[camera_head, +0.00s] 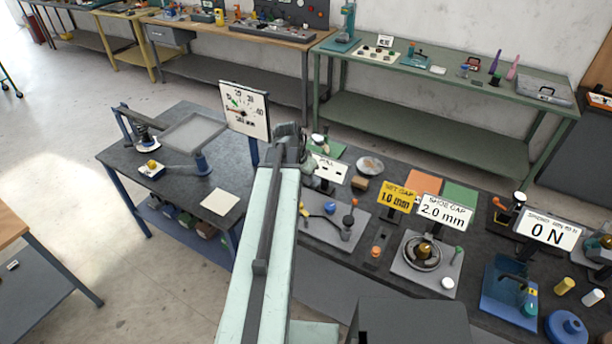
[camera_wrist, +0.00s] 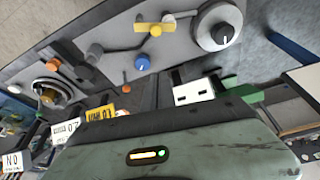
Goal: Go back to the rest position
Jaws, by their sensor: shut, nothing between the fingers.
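My pale green arm reaches forward through the middle of the head view. My gripper (camera_head: 291,138) is at its far end, dark and small, over the gap between the left table and the dark bench. It is shut, with nothing seen held in it; the arm hides part of it. A large worn green housing, which I take as mine, fills the lower wrist view; no fingertips are clear there.
The dark bench (camera_head: 373,248) at right is crowded with fixtures, including a grey plate with an orange knob and levers (camera_head: 340,222), gap signs (camera_head: 443,211) and a "0 N" sign (camera_head: 550,230). A green table (camera_head: 440,119) stands behind. Open floor (camera_head: 60,200) lies left.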

